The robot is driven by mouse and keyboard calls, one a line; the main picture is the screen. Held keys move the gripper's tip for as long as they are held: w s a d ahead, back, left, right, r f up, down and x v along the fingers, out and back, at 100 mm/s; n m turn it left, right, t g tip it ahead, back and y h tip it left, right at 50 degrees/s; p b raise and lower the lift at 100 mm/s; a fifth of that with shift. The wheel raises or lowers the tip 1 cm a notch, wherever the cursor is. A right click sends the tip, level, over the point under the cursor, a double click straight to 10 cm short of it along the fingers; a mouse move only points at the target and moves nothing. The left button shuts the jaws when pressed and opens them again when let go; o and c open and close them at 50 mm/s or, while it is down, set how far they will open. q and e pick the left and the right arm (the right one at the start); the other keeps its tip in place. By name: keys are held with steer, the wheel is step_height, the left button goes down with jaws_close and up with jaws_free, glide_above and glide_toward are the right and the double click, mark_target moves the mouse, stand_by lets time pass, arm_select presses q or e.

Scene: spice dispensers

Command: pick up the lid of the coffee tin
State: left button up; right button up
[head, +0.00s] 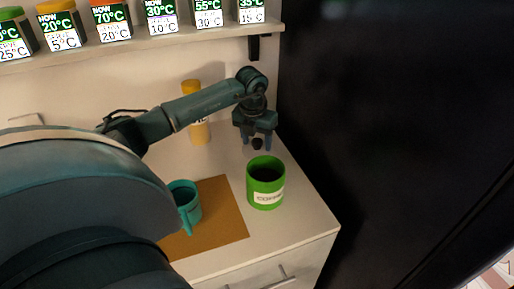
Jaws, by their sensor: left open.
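The green coffee tin (265,190) stands upright near the right edge of the counter, with a label on its front. Its top shows a green rim around a dark middle; I see no lid clearly on it. My left gripper (258,146) is open and points down just behind the tin's rim, as seen here. A small dark round piece (257,143) shows between its fingers; I cannot tell whether it is the lid's knob or whether the fingers touch it. My right gripper is not in view.
A teal mug (184,203) stands on a brown mat (226,222) left of the tin. A yellow-topped bottle (196,120) stands at the back wall. Several labelled dispensers line the shelf (150,37) above. A dark panel (400,120) rises right of the counter.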

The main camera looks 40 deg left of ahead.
arm_select(q)
steer(key=shift+c, duration=0.3)
steer(key=c, duration=1)
